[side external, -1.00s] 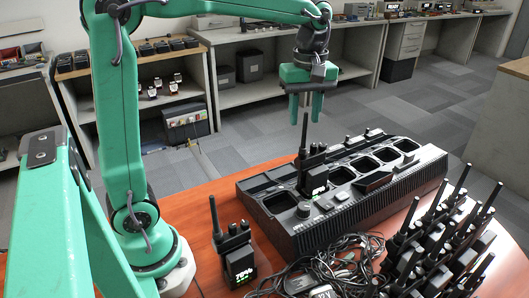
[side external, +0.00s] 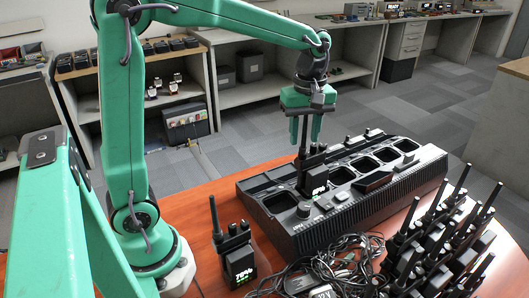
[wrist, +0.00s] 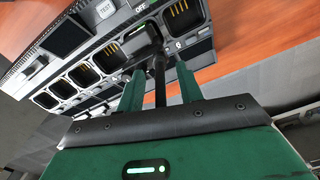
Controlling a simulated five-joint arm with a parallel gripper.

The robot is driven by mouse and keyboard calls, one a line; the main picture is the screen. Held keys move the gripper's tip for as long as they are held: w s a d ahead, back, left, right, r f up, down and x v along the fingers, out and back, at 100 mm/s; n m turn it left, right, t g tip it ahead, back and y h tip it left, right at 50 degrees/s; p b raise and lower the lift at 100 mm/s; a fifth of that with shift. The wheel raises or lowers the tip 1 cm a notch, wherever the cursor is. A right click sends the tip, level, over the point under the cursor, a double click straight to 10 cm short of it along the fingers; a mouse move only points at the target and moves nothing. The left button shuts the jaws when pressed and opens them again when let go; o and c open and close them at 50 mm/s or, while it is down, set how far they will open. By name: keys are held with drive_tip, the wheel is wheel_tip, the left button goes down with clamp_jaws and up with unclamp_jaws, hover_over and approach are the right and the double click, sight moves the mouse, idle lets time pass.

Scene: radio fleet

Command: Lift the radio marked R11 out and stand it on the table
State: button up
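A black radio (side external: 316,180) with an upright antenna stands in a bay of the black multi-bay charger (side external: 297,240). Its label is too small to read, so I cannot tell whether it is R11. My gripper (side external: 305,143) points down above this radio, its green fingers on either side of the antenna. In the wrist view the antenna (wrist: 160,82) runs between my fingertips (wrist: 160,70), with gaps on both sides. My gripper is open. Another radio (side external: 235,250), with a lit display, stands on the table left of the charger.
Several radios with antennas (side external: 440,240) stand close together at the front right of the wooden table (side external: 195,203). A tangle of black cables (side external: 345,262) lies in front of the charger. Some table is bare left of the charger.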

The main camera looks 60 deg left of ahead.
drive_tip(key=shift+c, duration=0.5)
clamp_jaws()
idle(0.8)
